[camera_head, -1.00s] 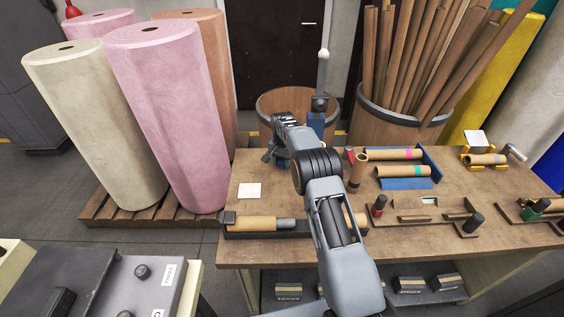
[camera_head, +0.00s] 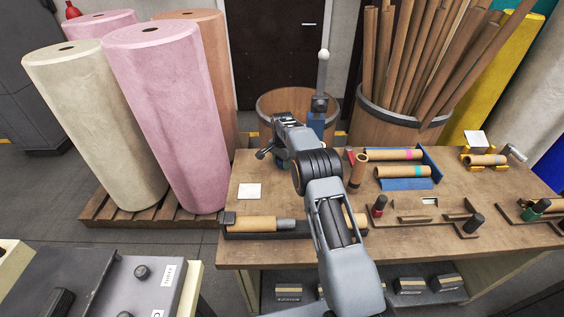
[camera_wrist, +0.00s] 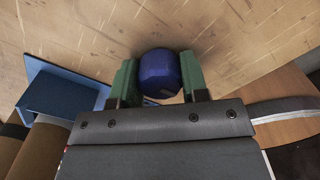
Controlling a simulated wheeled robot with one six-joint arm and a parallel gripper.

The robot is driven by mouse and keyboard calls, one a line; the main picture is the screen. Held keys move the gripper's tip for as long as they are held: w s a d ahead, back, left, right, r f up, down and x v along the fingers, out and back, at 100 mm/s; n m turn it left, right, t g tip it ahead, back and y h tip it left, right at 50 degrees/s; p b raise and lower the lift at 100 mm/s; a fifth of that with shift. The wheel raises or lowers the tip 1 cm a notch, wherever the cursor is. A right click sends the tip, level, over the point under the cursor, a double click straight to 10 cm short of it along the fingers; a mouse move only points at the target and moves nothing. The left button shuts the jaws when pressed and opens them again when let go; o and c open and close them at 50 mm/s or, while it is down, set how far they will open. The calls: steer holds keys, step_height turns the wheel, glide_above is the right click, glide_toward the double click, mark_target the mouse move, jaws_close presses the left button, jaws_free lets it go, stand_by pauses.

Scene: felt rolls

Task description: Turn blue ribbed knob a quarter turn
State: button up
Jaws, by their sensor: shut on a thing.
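The blue knob (camera_wrist: 160,73) shows in the wrist view between the two green fingers of my gripper (camera_wrist: 158,80). The fingers are shut on its sides, one on each side. Its ribs are hard to make out at this size, and its lower part is hidden by my gripper's body. In the head view my gripper (camera_head: 270,150) is at the far left part of the workbench, and my own arm covers much of it. I cannot make out the knob clearly in the head view.
The wooden workbench (camera_head: 290,252) carries cardboard tubes on a blue rack (camera_head: 405,184) to the right of my arm. A white card (camera_head: 249,191) lies at the left. A wooden barrel (camera_head: 270,103) and a post with a white ball top (camera_head: 322,56) stand behind.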

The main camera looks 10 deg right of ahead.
steer(key=o, duration=0.9)
steer(key=shift+o, duration=0.2)
steer(key=shift+r, duration=0.1)
step_height(320, 180, up, 14)
steer(key=shift+p, duration=0.3)
